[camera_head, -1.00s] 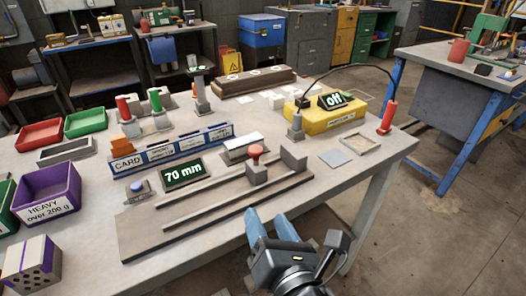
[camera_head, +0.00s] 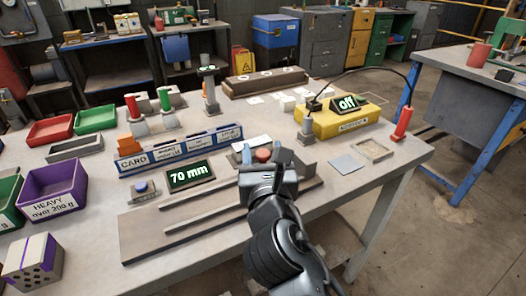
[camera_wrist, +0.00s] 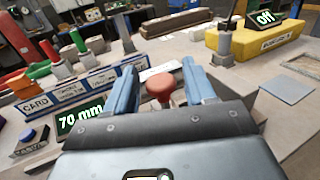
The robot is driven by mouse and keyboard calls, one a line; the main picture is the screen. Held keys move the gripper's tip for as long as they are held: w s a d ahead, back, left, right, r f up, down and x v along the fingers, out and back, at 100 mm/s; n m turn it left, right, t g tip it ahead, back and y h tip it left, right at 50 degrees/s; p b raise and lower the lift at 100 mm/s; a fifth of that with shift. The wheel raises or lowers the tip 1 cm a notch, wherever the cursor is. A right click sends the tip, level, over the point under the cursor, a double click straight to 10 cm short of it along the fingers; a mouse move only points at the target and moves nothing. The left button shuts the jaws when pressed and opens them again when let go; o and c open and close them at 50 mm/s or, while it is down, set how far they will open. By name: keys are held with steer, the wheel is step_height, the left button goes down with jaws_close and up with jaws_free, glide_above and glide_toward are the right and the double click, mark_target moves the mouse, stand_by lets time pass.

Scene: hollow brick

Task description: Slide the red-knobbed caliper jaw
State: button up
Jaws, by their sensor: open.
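The red knob (camera_head: 263,155) of the caliper jaw stands over the rails of the caliper base (camera_head: 150,240). In the wrist view the red knob (camera_wrist: 160,87) shows between my gripper's two blue fingers, with a gap on each side. My gripper (camera_head: 258,155) is open above the rails; in the wrist view its fingers (camera_wrist: 160,85) point forward around the knob. I cannot tell whether either finger touches it. My gripper hides the jaw's body and the right part of the rails. The display (camera_head: 190,174) reads 70 mm.
A blue button (camera_head: 142,187) sits left of the display. The card rack (camera_head: 180,150) stands behind it. A yellow box (camera_head: 345,118) reading off, with a red-handled probe (camera_head: 402,123), is at the right. A purple bin (camera_head: 52,190) and a holed brick (camera_head: 33,260) are at the left.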

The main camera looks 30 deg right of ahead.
steer(key=shift+w+d, duration=0.1)
steer(key=shift+w, duration=0.1)
jaws_close()
stand_by(0.5)
